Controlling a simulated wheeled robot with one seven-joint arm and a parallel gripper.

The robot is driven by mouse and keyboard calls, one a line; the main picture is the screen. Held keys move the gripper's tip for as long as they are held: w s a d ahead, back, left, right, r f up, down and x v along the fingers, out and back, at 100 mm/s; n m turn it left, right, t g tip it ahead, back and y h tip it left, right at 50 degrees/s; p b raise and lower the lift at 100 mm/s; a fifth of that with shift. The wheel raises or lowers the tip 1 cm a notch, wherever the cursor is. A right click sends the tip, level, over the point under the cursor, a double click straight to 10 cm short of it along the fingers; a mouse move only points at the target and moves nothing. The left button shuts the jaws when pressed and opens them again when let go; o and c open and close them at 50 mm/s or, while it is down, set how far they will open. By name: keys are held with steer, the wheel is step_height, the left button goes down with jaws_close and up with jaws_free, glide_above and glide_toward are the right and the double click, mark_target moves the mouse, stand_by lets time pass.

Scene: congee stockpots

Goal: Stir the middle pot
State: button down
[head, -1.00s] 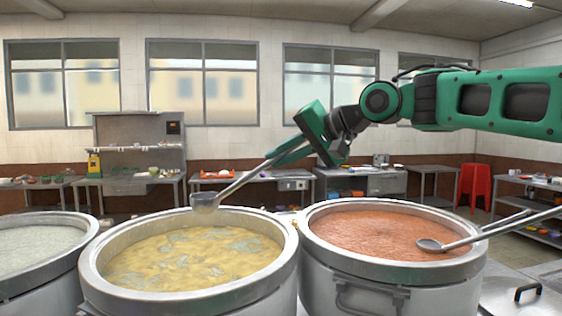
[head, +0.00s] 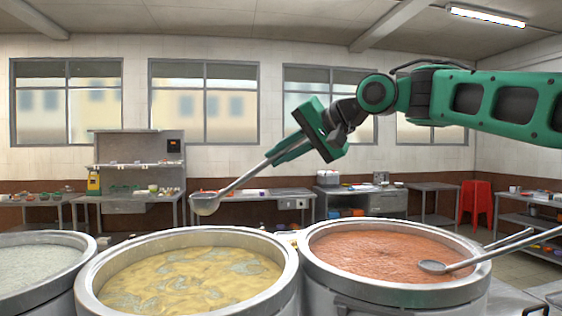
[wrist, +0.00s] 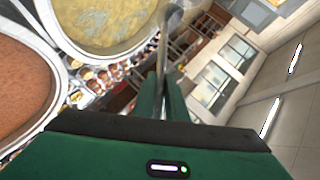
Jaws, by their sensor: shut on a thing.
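The middle pot (head: 92,289) holds yellow congee with greyish patches and stands between a pot of pale congee (head: 40,262) on the left and a pot of orange-red congee (head: 385,250) on the right. My gripper (head: 290,150) is shut on the handle of a metal ladle (head: 207,203). The ladle slants down to the left, and its bowl appears above the far rim of the middle pot, out of the congee. In the wrist view the ladle (wrist: 165,45) runs up from the fingers, and the middle pot (wrist: 62,38) shows at the top left.
A second ladle (head: 432,267) rests in the right pot, its handle over the right rim. Steel side tables (head: 130,200) with dishes line the back wall. The air above the pots is clear apart from my arm.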

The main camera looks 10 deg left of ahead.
steer(key=w+a+r+m+t+h, duration=0.1)
steer(key=w+a+h, duration=0.2)
steer(key=w+a, duration=0.25)
steer(key=s+a+f+h, duration=0.2)
steer(key=s+a+h, duration=0.1)
steer(key=s+a, duration=0.6)
step_height(320, 180, down, 18)
steer(key=shift+s+d+f, duration=0.15)
steer(key=shift+s+d, duration=0.1)
steer(key=shift+s, duration=0.05)
stand_by(1.1)
steer(key=shift+a, duration=0.1)
